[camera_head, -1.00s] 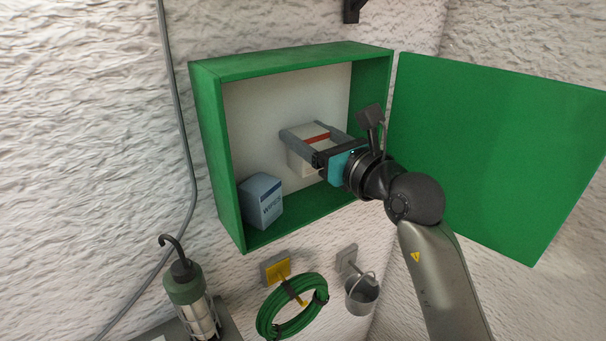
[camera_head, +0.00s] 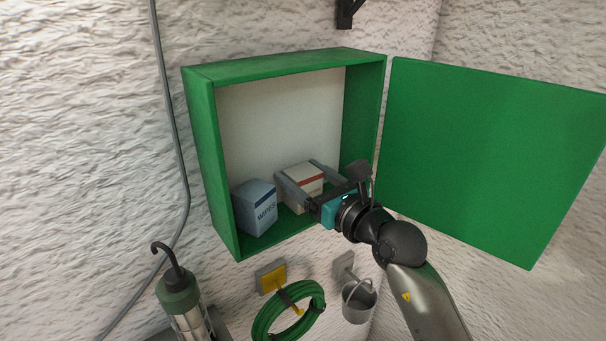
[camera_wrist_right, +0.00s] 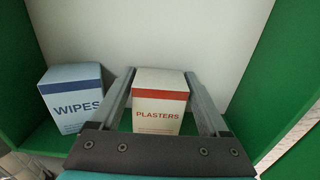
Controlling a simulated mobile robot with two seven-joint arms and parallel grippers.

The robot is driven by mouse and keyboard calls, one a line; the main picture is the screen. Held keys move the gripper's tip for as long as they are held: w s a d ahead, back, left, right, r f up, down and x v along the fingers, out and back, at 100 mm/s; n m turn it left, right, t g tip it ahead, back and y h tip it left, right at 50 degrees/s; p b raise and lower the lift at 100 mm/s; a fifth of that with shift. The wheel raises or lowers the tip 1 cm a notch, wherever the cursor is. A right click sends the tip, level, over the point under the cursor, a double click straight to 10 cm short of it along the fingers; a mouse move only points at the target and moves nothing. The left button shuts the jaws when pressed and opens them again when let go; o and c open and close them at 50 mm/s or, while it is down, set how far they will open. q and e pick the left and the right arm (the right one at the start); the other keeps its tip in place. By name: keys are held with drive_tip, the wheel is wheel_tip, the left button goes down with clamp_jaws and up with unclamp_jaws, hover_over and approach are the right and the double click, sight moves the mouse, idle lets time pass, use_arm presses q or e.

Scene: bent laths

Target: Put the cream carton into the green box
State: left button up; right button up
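The cream carton (camera_head: 302,193), with a red band and the word PLASTERS in the right wrist view (camera_wrist_right: 160,108), is upright inside the open green box (camera_head: 207,150). Its base is at or very near the box floor; contact is hard to tell. My right gripper (camera_head: 304,182) reaches in from the front right, with one finger along each side of the carton. In the right wrist view both fingertips (camera_wrist_right: 160,75) lie close against its sides, so it looks shut on the carton. My left gripper is not in view.
A blue-grey wipes carton (camera_head: 256,207) stands in the box just left of the cream carton. The green door (camera_head: 490,150) hangs open at the right. Below are a coiled green hose (camera_head: 290,312), a small bucket (camera_head: 358,302) and a caged lamp (camera_head: 180,295).

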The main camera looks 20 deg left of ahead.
drive_tip(key=shift+o, duration=1.3)
drive_tip(key=shift+r, duration=0.2)
drive_tip(key=v, duration=1.2)
drive_tip(key=shift+b, duration=0.3)
